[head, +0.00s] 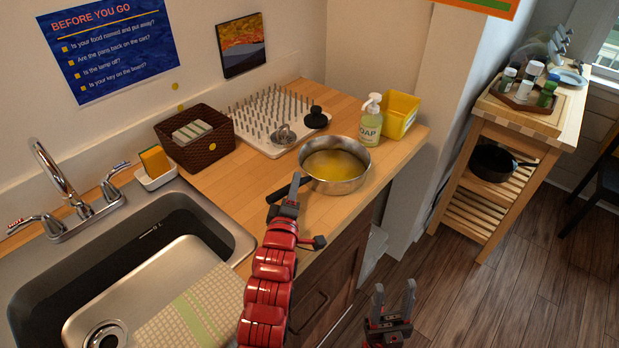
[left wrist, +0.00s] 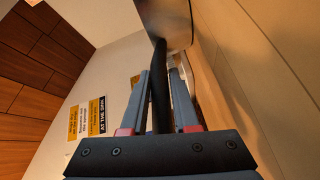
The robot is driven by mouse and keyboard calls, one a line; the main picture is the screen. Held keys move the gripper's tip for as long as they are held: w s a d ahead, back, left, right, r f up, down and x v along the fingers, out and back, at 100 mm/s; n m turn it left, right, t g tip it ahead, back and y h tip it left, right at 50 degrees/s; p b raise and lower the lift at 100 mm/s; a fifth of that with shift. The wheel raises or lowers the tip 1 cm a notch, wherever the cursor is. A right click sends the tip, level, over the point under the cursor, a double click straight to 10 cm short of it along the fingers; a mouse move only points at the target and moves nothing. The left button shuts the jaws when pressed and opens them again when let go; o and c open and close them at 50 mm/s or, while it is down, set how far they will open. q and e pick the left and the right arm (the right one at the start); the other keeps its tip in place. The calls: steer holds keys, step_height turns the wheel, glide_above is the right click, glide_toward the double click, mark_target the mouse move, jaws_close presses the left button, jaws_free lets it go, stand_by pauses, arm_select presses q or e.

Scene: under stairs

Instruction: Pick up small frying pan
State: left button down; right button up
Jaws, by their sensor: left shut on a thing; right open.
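A small steel pan (head: 345,183) with a yellow inside is at the front edge of the wooden counter. Its black handle points left toward the sink. My left gripper (head: 294,188) is shut on this handle. In the left wrist view the dark handle (left wrist: 160,85) runs between the two fingers up to the pan's shiny side (left wrist: 180,25). I cannot tell whether the pan's base touches the counter. My right gripper (head: 393,302) is open and empty, low in front of the counter. A black pan (head: 491,163) sits on the wooden cart's shelf.
The sink (head: 215,225) is left. Floor is open before the cart (head: 519,130).

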arm_select(q)
steer(key=shift+r+b, duration=0.65)
steer(key=shift+r, duration=1.1)
steer(key=shift+s+d+r, duration=0.1)
steer(key=shift+s+d, duration=0.05)
steer(key=shift+s, duration=0.1)
steer(key=s+d+p, duration=0.2)
steer(key=s, duration=0.5)
steer(key=s+d+r+p, duration=0.1)
steer(key=s+p, duration=0.2)
steer(key=s, duration=0.4)
steer(key=shift+s+d+r, duration=0.25)
steer(key=shift+s+d, duration=0.1)
steer(key=shift+s, duration=0.05)
steer(key=shift+p, duration=0.3)
